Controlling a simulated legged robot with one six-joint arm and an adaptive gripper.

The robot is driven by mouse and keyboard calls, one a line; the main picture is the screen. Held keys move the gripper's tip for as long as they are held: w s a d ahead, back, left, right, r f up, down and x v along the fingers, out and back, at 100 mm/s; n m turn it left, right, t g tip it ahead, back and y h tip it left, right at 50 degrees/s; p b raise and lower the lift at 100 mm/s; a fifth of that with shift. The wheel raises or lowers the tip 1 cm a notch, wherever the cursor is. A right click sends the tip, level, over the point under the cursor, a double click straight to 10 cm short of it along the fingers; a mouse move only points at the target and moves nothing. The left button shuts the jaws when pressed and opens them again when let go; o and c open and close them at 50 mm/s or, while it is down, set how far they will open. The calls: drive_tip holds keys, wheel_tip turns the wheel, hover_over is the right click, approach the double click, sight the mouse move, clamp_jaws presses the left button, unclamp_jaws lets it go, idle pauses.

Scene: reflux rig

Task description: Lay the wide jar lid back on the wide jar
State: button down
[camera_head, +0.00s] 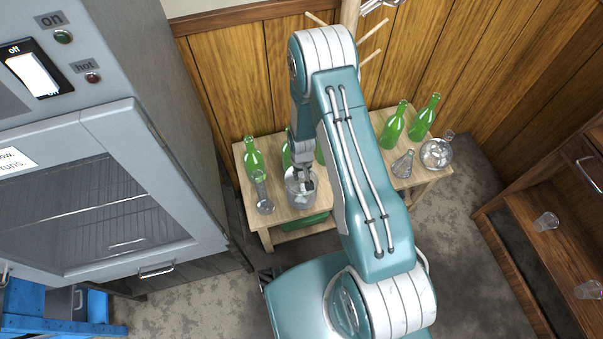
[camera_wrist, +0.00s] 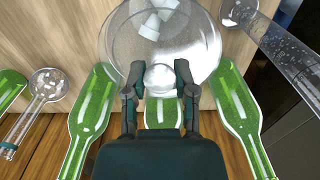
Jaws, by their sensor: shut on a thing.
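The wide jar (camera_head: 299,197) is clear glass and stands on the small wooden table, under my gripper (camera_head: 303,178). In the wrist view my gripper (camera_wrist: 160,82) is shut on the round clear knob of the wide jar lid (camera_wrist: 160,77). A broad circle of clear glass (camera_wrist: 118,40) with pale pieces showing through it lies around and beyond the knob. The lid's rim and the jar's rim cannot be told apart there, so I cannot tell whether the lid touches the jar. My fingers hide part of both.
Green bottles (camera_wrist: 92,115) stand close on both sides and behind the jar. A clear flask (camera_head: 264,203) stands just left of it. A conical flask (camera_head: 403,163) and a round flask (camera_head: 436,153) are at the table's right end. A grey oven (camera_head: 100,200) stands to the left.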

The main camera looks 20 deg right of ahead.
sight(302, 173)
drive_tip(key=shift+f, duration=0.5)
idle(0.3)
drive_tip(key=shift+c, duration=1.7)
unclamp_jaws()
drive_tip(key=shift+r, duration=0.15)
drive_tip(key=shift+r, duration=4.4)
